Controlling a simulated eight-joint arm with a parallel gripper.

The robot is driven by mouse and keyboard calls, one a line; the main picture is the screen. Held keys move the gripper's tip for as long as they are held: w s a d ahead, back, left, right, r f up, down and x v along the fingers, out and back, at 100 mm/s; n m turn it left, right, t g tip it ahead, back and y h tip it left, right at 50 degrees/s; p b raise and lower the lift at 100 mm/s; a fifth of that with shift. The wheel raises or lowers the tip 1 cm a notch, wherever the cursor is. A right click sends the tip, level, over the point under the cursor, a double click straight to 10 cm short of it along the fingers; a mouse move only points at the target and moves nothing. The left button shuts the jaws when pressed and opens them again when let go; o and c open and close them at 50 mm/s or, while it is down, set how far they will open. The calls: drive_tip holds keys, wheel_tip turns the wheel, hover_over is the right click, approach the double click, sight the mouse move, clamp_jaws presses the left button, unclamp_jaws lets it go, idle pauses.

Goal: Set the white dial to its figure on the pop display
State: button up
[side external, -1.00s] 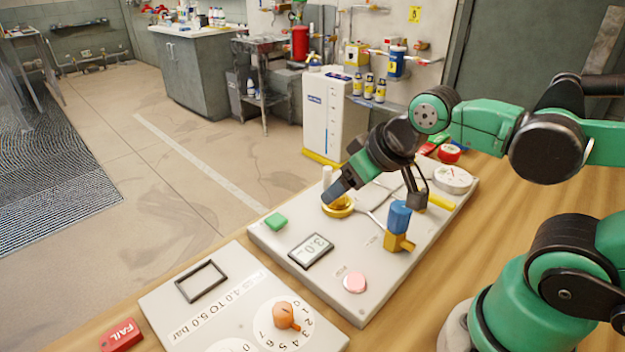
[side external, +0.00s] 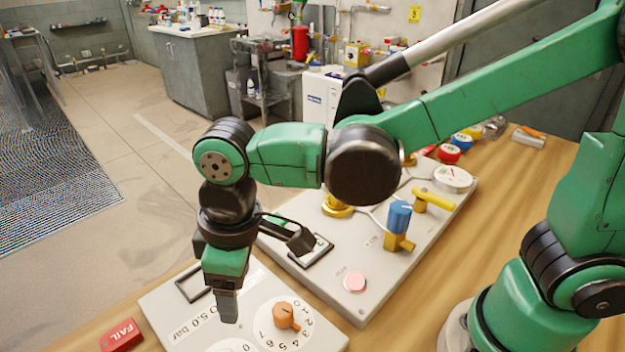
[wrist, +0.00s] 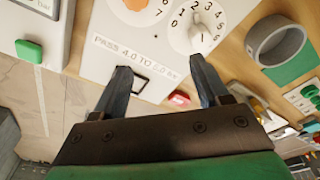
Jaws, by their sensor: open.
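The white dial (wrist: 203,22) shows in the wrist view, a numbered white disc with a pale pointer knob (wrist: 197,42). Only its edge shows at the bottom of the side view (side external: 234,347). My gripper (side external: 228,312) is open and empty, pointing down over the front panel, left of the orange knob. In the wrist view my fingers (wrist: 160,70) stand apart, the right tip just below the white dial, apart from its knob in the picture. The pop display (side external: 311,251) is partly hidden by my wrist, and its figure cannot be read now.
The orange knob (side external: 287,316) sits on a neighbouring numbered dial. The panel (side external: 160,300) carries a printed "4.0 to 5.0 bar" label. A red FAIL block (side external: 121,336) lies left. The rear board holds a pink button (side external: 355,282), blue-topped valve (side external: 399,218) and yellow lever (side external: 434,201).

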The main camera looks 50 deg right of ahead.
drive_tip(key=a, duration=0.1)
drive_tip(key=s+a+f+n, duration=0.1)
drive_tip(key=a, duration=0.1)
drive_tip(key=s+a+f+n+g, duration=0.1)
drive_tip(key=shift+s+a+f+h, duration=0.1)
drive_tip(key=shift+a+f+h, duration=0.1)
drive_tip(key=shift+a+h, duration=0.2)
drive_tip(key=shift+s+f, duration=0.1)
drive_tip(key=shift+f, duration=2.7)
clamp_jaws()
